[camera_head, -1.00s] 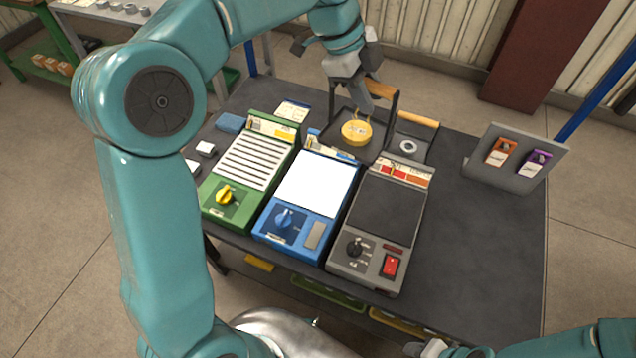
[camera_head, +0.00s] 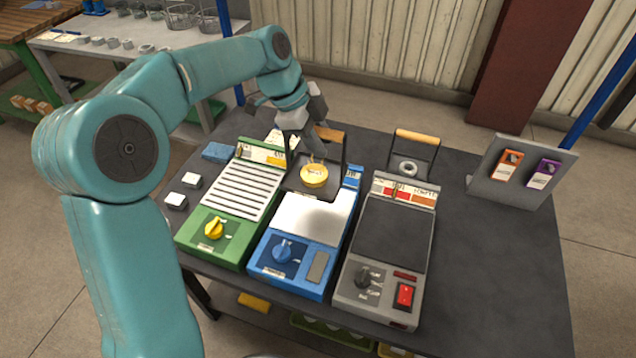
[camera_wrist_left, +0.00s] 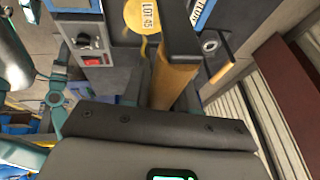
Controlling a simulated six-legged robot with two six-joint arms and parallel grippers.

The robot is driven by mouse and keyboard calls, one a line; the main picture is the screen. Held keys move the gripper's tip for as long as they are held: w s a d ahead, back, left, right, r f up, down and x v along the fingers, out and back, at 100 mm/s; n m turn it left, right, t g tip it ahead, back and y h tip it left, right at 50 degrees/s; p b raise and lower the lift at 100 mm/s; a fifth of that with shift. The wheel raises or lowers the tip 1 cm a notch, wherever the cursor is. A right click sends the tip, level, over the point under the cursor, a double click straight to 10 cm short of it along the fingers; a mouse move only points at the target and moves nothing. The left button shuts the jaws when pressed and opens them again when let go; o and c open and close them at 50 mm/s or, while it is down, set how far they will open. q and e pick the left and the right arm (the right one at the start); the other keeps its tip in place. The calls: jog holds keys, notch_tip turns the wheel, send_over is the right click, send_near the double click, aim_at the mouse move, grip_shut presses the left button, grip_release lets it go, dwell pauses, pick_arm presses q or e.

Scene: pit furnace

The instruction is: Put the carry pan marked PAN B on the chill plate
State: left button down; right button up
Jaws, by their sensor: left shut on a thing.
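My left gripper (camera_head: 316,138) is shut on the wooden handle (camera_wrist_left: 172,88) of a dark carry pan (camera_head: 294,186). A round yellow piece (camera_head: 314,176) lies in this pan; its tag reads LOT 45 in the wrist view (camera_wrist_left: 149,17). The pan hangs over the back of the blue device (camera_head: 290,262), whose pale top plate (camera_head: 306,222) looks like the chill plate and carries a shadow. A second carry pan (camera_head: 428,172), with a grey ring (camera_head: 408,168) in it, stands farther right. I cannot read a PAN B mark on either pan. My right gripper is out of view.
The green slatted device (camera_head: 236,192) stands left of the blue one, the grey device (camera_head: 391,238) right of it. Two white blocks and a blue block (camera_head: 219,151) lie at the left. A sloped stand with two tags (camera_head: 512,183) is at the right. The table's right front is bare.

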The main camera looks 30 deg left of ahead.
aim_at(316, 172)
pick_arm(q)
notch_tip(316, 172, down, 6)
jog(key=shift+s+r, duration=0.15)
jog(key=shift+r, duration=0.1)
jog(key=shift+f, duration=0.75)
jog(key=shift+f+b, duration=0.4)
jog(key=shift+f, duration=1.5)
jog(key=shift+r, duration=0.1)
jog(key=shift+f, duration=0.25)
jog(key=c, duration=0.9)
grip_release()
jog(key=shift+r, duration=0.15)
